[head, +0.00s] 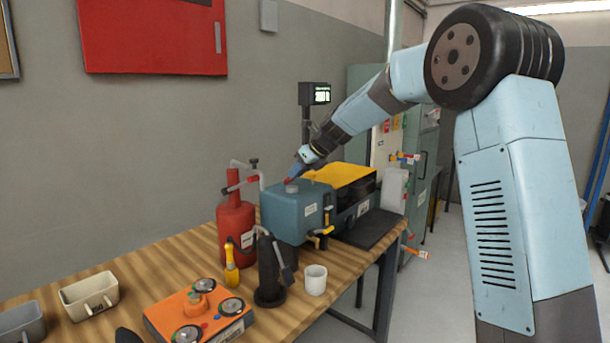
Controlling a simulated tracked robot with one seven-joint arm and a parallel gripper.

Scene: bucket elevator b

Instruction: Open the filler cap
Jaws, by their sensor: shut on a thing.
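A teal box-shaped tank (291,216) stands on the wooden bench. A small round grey filler cap (292,189) shows on its top. My gripper (289,181) reaches down from the upper right, with its tips right at the cap. It is shut on the cap, as far as this small view shows. The jaws and the cap's far side are partly hidden. I cannot tell whether the cap is still seated on the tank.
A yellow-topped unit (340,174) stands right of the tank. A red bottle (236,228) and a black stand (269,270) stand close on the left and front. A white cup (316,280) and an orange box (200,312) are nearer. A small display (321,94) rises behind.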

